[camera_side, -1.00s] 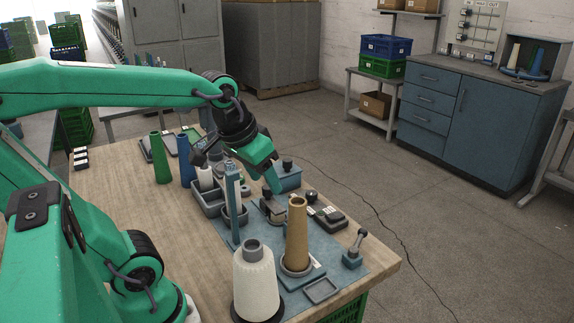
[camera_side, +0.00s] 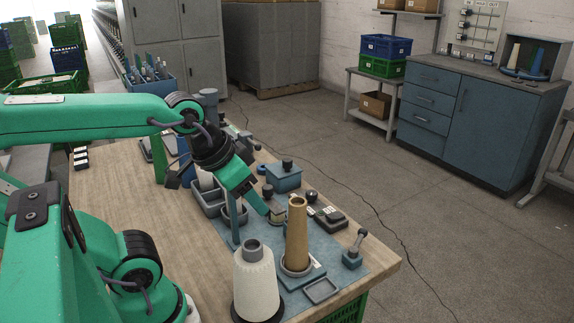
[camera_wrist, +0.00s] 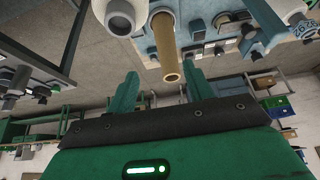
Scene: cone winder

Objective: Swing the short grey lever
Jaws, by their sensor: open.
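My gripper (camera_side: 266,211) is above the mat, left of and behind the tan cone, well apart from the lever. In the wrist view my gripper (camera_wrist: 160,70) has two green fingers spread apart with nothing held between them. I cannot pick out the lever surely in the wrist view.
A tall tan cone (camera_side: 297,232) and a white yarn cone (camera_side: 256,280) stand on the mat near the gripper. A small empty tray (camera_side: 321,291) lies left of the lever. Grey bins (camera_side: 207,203) and a blue lidded box (camera_side: 284,178) stand farther back.

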